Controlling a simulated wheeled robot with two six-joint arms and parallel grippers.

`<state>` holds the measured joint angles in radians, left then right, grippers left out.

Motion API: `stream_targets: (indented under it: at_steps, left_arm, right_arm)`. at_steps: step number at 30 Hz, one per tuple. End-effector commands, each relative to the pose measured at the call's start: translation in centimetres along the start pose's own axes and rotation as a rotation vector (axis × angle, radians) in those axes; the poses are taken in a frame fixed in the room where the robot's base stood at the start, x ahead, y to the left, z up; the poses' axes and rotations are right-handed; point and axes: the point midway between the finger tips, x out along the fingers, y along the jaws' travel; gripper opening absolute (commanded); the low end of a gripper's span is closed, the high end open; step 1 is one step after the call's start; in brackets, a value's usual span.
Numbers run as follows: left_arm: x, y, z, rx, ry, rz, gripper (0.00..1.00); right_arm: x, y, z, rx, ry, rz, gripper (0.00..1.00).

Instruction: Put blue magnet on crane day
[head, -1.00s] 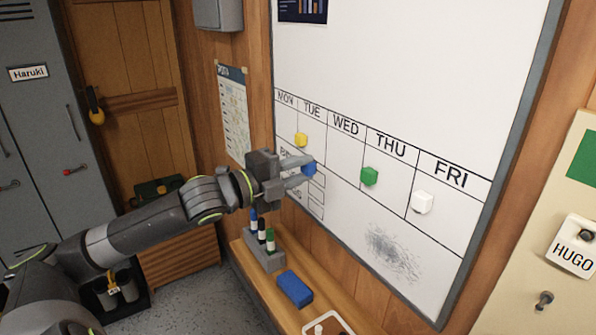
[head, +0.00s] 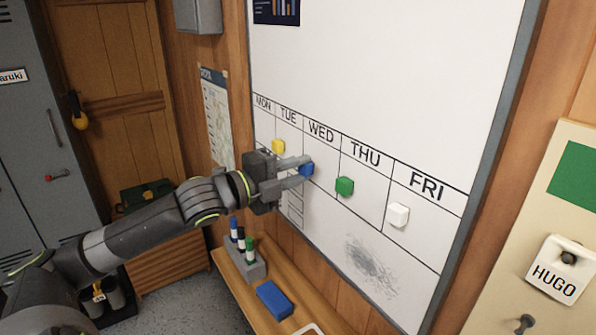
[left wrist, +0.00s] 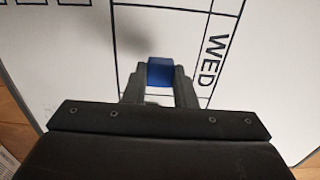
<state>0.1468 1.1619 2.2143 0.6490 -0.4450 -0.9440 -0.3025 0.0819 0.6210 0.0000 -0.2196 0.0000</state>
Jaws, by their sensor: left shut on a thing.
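The blue magnet (head: 306,170) is between the fingertips of my left gripper (head: 300,168), which is shut on it. In the left wrist view the blue magnet (left wrist: 161,71) shows at the tips of the fingers, in front of the whiteboard near the WED label. I cannot tell whether it touches the board. The whiteboard (head: 390,90) has a row of day columns, MON to FRI. A yellow magnet (head: 278,146) is under TUE, a green magnet (head: 345,186) under THU and a white magnet (head: 398,214) under FRI. No crane label is readable. My right gripper is not in view.
Below the board, a wooden ledge (head: 238,275) carries a marker holder (head: 250,264) with several markers and a blue eraser (head: 274,299). A dark smudge (head: 368,265) marks the board's lower part. A cream panel with a HUGO tag (head: 556,270) stands at the right.

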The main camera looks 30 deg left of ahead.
Motion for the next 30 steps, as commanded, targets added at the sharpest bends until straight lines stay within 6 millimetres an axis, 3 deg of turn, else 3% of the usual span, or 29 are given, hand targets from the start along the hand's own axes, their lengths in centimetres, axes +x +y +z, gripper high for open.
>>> stream_targets:
  at_steps: [30]
  left_arm:
    - [0.01,0.16,0.03,0.000,0.000,-0.001,0.00]
  right_arm:
    - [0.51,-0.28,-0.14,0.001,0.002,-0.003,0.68]
